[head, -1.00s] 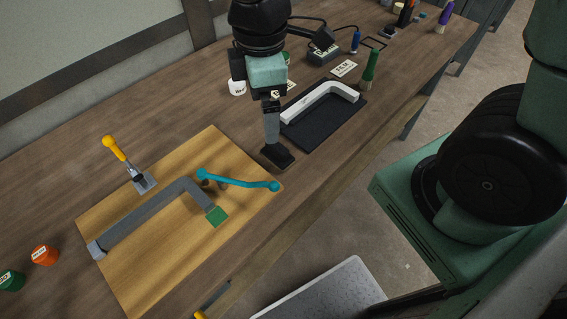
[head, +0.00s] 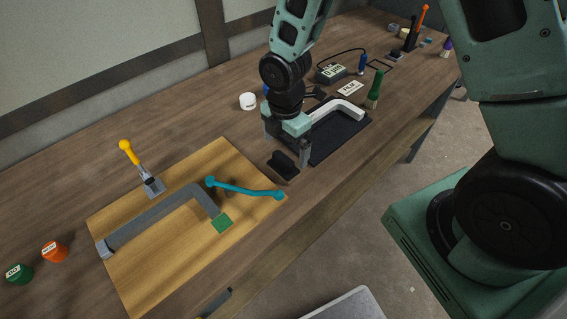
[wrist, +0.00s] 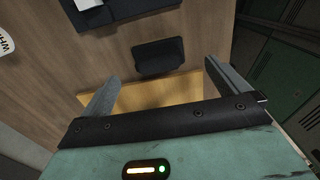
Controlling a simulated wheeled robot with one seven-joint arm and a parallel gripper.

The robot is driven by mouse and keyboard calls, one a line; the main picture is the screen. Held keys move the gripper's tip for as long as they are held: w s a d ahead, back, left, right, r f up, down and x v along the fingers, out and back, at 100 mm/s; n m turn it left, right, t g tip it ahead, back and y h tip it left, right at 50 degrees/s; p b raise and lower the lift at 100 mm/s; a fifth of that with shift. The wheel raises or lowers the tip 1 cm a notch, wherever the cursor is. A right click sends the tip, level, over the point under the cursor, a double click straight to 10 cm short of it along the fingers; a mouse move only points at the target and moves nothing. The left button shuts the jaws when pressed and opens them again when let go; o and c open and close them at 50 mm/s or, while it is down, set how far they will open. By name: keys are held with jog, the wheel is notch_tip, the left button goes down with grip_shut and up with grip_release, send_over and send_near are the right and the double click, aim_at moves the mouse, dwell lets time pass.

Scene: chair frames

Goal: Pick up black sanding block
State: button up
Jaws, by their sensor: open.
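The black sanding block (head: 284,165) sits on the wooden bench just right of the tan board, near the bench's front edge. In the wrist view the block (wrist: 158,57) lies beyond the fingertips, roughly centred between them. My gripper (head: 287,146) is above and close behind the block in the head view, with its fingers spread apart and nothing between them. The open fingers also show in the wrist view (wrist: 161,72). The exact height of the fingertips over the bench is hard to tell.
A black mat (head: 340,138) with a white angled bar (head: 341,108) lies right of the block. A green-handled tool (head: 375,88) stands farther right.

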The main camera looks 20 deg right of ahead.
aim_at(283, 157)
jog(key=shift+w+a+f+p, duration=0.1)
jog(key=shift+f+p, duration=0.4)
jog(key=shift+f, duration=1.3)
jog(key=shift+a+f+p, duration=0.1)
jog(key=shift+f+p, duration=0.35)
jog(key=shift+f, duration=1.35)
jog(key=c, duration=1.1)
jog(key=shift+r, duration=0.15)
notch_tip(283, 157, up, 10)
jog(key=shift+f+b, duration=0.1)
jog(key=shift+b, duration=0.7)
